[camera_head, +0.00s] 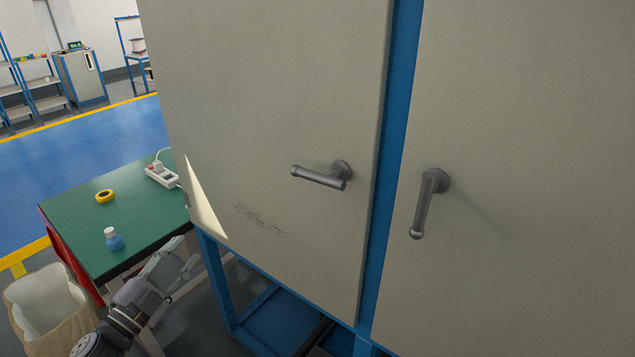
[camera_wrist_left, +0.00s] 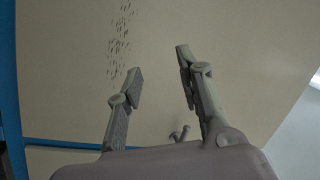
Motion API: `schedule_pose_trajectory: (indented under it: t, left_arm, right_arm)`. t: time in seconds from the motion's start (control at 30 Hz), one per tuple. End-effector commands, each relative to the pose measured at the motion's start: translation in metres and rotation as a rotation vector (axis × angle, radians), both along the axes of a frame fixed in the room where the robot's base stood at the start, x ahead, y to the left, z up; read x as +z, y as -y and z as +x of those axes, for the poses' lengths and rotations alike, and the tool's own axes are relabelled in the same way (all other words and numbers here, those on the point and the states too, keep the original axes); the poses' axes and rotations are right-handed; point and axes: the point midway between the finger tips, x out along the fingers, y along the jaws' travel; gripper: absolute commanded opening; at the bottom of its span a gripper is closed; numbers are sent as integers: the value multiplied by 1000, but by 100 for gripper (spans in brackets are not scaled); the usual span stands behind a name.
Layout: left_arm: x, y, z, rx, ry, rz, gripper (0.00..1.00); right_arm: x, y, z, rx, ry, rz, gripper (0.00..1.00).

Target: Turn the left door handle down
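The left door handle (camera_head: 320,177) is a dark grey lever on the left beige door (camera_head: 265,80). It lies nearly level, its free end pointing left. The right door handle (camera_head: 428,203) hangs down on the right beige door (camera_head: 540,110). My left gripper (camera_head: 180,262) is low at the left, below and left of the left handle and well apart from it. In the left wrist view my left gripper (camera_wrist_left: 160,78) has its fingers spread, with nothing between the tips, facing a beige panel with dark scuff marks. My right gripper is not in view.
A bin (camera_head: 45,310) is at the lower left. The blue cabinet frame (camera_head: 385,180) runs between the doors.

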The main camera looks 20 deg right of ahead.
Motion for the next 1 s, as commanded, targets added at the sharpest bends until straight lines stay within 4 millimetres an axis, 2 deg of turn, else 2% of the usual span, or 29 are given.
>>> schedule_pose_trajectory:
  t: [0.03,0.1,0.2,0.3,0.43,0.63,1.0]
  left_arm:
    - [40,18,-14,-84,114,29,34]
    - [82,41,-40,-196,247,73,34]
    - [120,64,-79,-327,395,133,34]
    - [140,76,-108,-417,492,179,34]
    - [150,84,-129,-477,551,210,34]
    - [158,102,-131,-488,560,212,34]
    - [176,179,-123,-485,559,210,34]
  right_arm:
    - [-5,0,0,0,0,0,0]
    - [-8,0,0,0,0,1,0]
    - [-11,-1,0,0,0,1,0]
    - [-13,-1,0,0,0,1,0]
    - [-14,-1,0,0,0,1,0]
    - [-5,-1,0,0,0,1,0]
    - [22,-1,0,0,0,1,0]
